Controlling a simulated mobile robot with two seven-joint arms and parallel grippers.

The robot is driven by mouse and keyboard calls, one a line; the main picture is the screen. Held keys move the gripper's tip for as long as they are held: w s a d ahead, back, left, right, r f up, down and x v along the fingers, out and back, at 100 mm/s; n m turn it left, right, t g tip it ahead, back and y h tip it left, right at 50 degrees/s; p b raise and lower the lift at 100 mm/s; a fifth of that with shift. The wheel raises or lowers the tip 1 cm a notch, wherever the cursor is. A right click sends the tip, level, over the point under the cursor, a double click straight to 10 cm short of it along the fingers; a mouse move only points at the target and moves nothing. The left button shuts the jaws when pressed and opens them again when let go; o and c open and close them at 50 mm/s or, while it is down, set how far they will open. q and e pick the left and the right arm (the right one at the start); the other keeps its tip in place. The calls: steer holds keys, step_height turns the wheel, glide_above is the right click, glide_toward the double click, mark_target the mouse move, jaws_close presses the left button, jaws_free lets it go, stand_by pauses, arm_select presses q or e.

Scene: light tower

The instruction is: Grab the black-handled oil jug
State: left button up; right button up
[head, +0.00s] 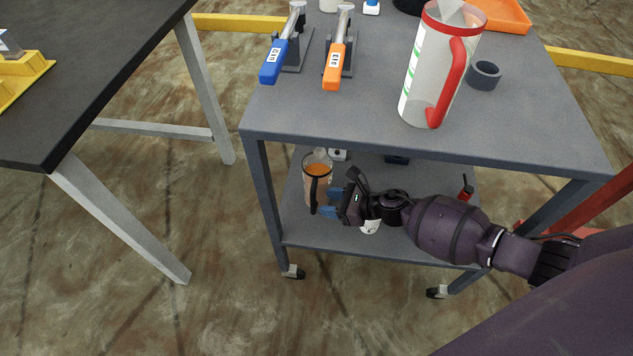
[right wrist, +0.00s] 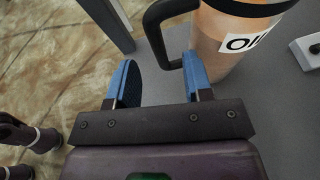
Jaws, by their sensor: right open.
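The oil jug (head: 318,171) stands upright at the left of the cart's lower shelf. It is a clear vessel with orange-brown contents and a black handle. In the right wrist view the jug (right wrist: 229,40) shows part of a white label, and its handle (right wrist: 157,35) loops toward the gap between my fingers. My right gripper (head: 329,201) is open beside the handle, its blue fingers spread. In the right wrist view the gripper (right wrist: 160,80) is empty; its right finger overlaps the handle's lower end. Contact cannot be told. My left gripper is not in clear view.
The cart's top (head: 380,115) overhangs the shelf and carries a red-handled jug (head: 425,75), two clamps with blue (head: 273,62) and orange (head: 334,68) handles, and a grey ring (head: 485,75). A white item (head: 370,227) stands behind my wrist. A black table (head: 80,80) is at left.

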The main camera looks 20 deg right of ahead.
mark_target(312, 200)
steer(key=shift+r+b+x, duration=0.1)
steer(key=shift+b+x, duration=0.15)
steer(key=shift+x, duration=1.1)
steer(key=shift+r+b+x, duration=0.15)
steer(key=shift+b+x, duration=0.1)
steer(key=shift+x, duration=1.1)
steer(key=shift+a, duration=0.15)
steer(key=shift+r, duration=0.1)
jaws_close()
